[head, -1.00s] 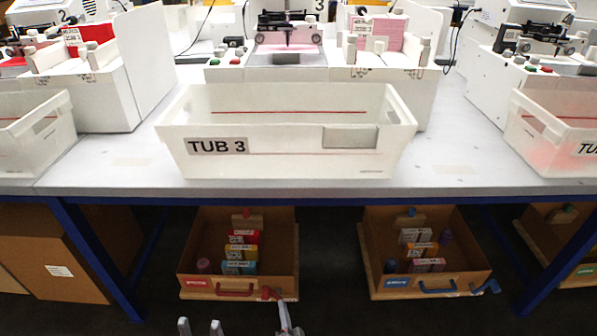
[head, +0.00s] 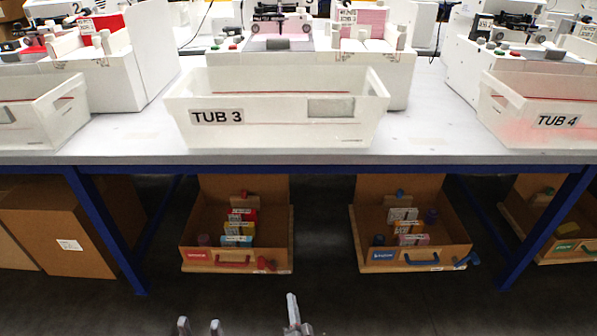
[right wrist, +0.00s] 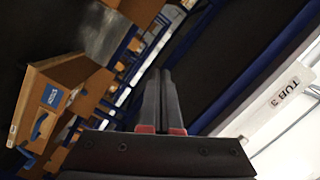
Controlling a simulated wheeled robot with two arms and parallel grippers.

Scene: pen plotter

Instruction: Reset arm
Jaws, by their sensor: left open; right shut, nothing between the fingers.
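My left gripper (head: 200,326) shows at the bottom edge of the head view, its two fingertips apart and nothing between them. My right gripper (head: 292,312) is just right of it, shut and empty, over the dark floor in front of the table. In the right wrist view its closed fingers (right wrist: 160,100) point away, with the blue table frame around them. Neither gripper touches anything that I can see. The rest of both arms is hidden below the head view.
TUB 3 (head: 270,130) stands near the front edge of the white table (head: 420,145), with TUB 4 (head: 540,135) to the right. Below are a red-labelled box (head: 195,255), a blue-labelled box (head: 383,256) and blue table legs (head: 105,230). The floor (head: 400,300) in front is clear.

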